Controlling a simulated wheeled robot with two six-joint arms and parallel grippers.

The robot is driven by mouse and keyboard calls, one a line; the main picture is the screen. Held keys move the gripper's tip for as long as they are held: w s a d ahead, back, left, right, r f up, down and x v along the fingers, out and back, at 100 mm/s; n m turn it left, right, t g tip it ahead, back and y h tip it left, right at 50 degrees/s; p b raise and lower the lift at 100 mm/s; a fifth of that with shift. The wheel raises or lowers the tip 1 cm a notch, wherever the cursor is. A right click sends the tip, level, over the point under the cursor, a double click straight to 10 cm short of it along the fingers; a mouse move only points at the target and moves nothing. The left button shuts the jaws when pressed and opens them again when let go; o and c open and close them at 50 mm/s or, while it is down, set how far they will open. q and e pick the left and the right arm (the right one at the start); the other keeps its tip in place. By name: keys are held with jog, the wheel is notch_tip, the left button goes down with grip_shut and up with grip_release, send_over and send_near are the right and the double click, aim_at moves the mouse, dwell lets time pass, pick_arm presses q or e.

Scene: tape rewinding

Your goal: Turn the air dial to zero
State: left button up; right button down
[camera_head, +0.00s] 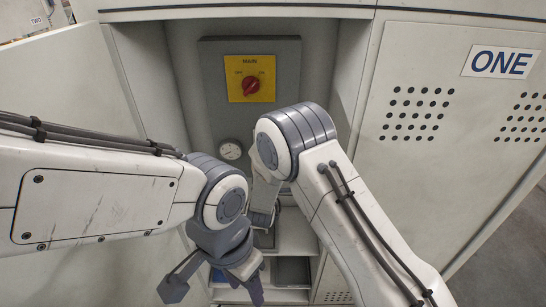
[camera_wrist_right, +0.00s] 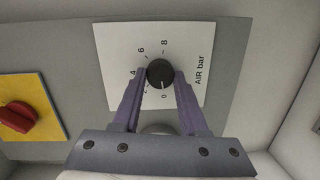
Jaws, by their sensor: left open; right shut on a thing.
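The air dial is a black round knob (camera_wrist_right: 160,73) on a white plate (camera_wrist_right: 112,50) marked "AIR bar" in the right wrist view. Its printed scale runs from 0 to 8. A pale mark on the knob's lower side points close to the 0. My right gripper (camera_wrist_right: 159,76) has its two purple fingers on either side of the knob and is shut on it. In the head view my right arm hides the dial. My left gripper (camera_head: 214,290) is open and empty, low in front of the cabinet and apart from the dial.
A red main switch (camera_head: 251,85) on a yellow plate (camera_head: 235,67) sits above on the grey panel (camera_head: 290,70). A round gauge (camera_head: 230,150) is below it. Shelves with a grey bin (camera_head: 291,270) are lower down. Cabinet walls enclose both sides.

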jog(key=shift+a, duration=0.1)
dwell(0.4)
jog(key=shift+c, duration=2.2)
grip_release()
jog(key=shift+s, duration=0.1)
jog(key=s+a+b, duration=0.1)
jog(key=s+b, duration=0.1)
jog(key=s, duration=0.8)
jog(key=shift+r, duration=0.35)
jog(key=shift+s+a, duration=0.1)
